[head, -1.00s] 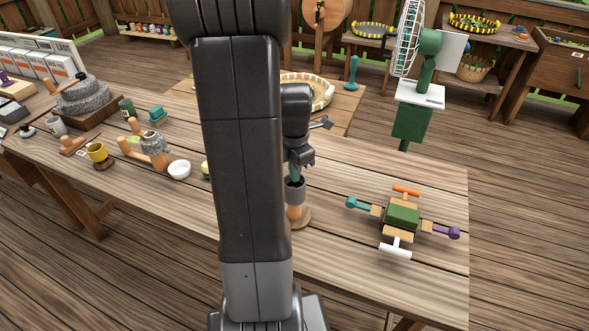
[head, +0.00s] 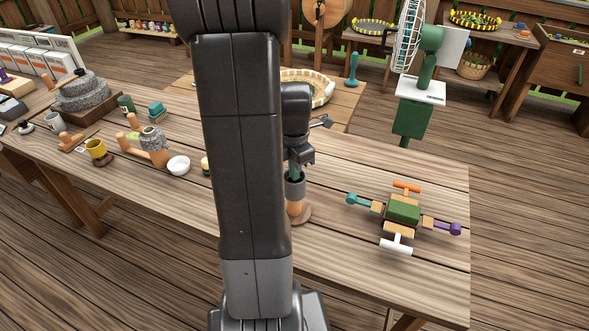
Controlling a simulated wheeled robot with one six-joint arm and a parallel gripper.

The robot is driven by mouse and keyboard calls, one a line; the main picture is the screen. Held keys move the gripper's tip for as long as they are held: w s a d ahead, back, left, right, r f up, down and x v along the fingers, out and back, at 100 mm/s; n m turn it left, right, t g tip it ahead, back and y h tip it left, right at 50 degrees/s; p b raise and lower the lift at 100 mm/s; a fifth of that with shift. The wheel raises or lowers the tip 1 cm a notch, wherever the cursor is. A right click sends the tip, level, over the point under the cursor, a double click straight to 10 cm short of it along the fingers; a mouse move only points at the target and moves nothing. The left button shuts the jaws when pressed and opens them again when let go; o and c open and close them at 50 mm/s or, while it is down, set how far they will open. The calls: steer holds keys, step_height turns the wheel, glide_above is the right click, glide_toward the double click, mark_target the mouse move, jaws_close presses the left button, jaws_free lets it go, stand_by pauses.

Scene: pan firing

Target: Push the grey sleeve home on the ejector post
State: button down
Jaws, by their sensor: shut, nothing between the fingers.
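The grey sleeve (head: 295,188) sits upright around the ejector post on the workbench, just right of my arm's large upright link. Below the sleeve, the orange-brown lower part of the post (head: 295,208) shows, standing on a round wooden base (head: 302,215). My gripper (head: 299,166) points down directly above the sleeve, shut and holding nothing. A green piece shows between the gripper and the sleeve; I cannot tell whether the gripper touches it. My arm link hides the left edge of the base.
On the bench (head: 340,262), a green block with coloured handles (head: 403,211) lies to the right. A white bowl (head: 178,166), yellow cup (head: 96,150) and grey stone piece (head: 152,140) stand left. A fan (head: 421,60) stands behind. The bench front right is clear.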

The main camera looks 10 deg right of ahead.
steer(key=shift+s+f+b, duration=0.1)
steer(key=shift+f+b, duration=1.45)
steer(key=shift+f, duration=0.55)
steer(key=shift+r, duration=0.1)
steer(key=shift+r+p, duration=1.25)
steer(key=shift+r, duration=0.25)
step_height(320, 180, up, 14)
steer(key=shift+f+b, duration=0.25)
steer(key=shift+b, duration=0.2)
